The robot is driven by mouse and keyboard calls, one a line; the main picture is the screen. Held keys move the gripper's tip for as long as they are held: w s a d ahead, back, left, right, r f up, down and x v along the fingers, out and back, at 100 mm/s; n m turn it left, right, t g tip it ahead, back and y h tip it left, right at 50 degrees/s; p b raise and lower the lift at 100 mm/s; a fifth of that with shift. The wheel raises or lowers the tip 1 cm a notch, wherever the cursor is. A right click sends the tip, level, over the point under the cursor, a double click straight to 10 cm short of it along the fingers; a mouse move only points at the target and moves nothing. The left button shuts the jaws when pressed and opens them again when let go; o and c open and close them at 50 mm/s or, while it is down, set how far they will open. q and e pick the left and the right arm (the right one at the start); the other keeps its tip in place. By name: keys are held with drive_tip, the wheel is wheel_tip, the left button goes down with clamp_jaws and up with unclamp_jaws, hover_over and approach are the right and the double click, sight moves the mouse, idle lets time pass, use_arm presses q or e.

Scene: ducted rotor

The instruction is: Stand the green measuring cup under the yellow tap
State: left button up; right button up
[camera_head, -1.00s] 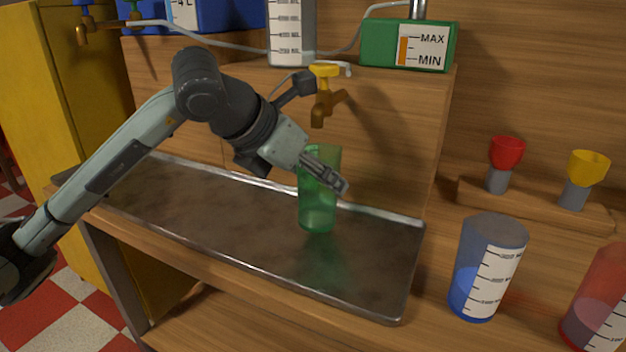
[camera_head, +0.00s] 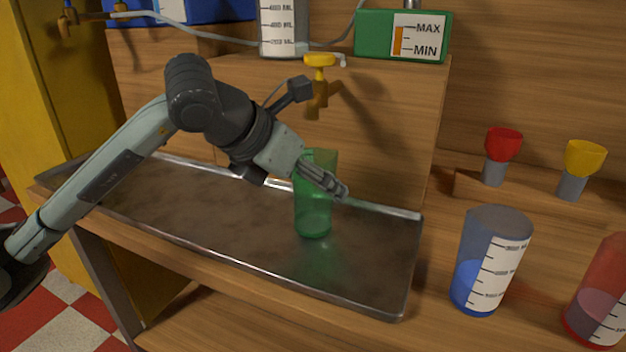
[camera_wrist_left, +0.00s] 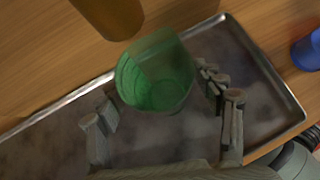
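The green measuring cup (camera_head: 313,215) is upright over the metal tray, below and in front of the yellow tap (camera_head: 319,62) in the head view. Whether its base touches the tray is hard to tell. The left wrist view shows the open rim of the cup (camera_wrist_left: 155,75) between the fingers (camera_wrist_left: 155,92). A brown piece, likely the tap spout (camera_wrist_left: 110,15), is beyond the cup at upper left there. My right gripper is not in view.
The metal tray (camera_head: 230,215) has free room left of the cup. A blue measuring cup (camera_head: 488,262) and a red one (camera_head: 600,295) stand right of it. Red (camera_head: 502,145) and yellow (camera_head: 584,158) funnel-like cups stand behind. A green tank (camera_head: 375,38) sits on the ledge.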

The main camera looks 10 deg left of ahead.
use_arm(q)
drive_tip(key=shift+r, duration=0.1)
drive_tip(key=v, duration=1.2)
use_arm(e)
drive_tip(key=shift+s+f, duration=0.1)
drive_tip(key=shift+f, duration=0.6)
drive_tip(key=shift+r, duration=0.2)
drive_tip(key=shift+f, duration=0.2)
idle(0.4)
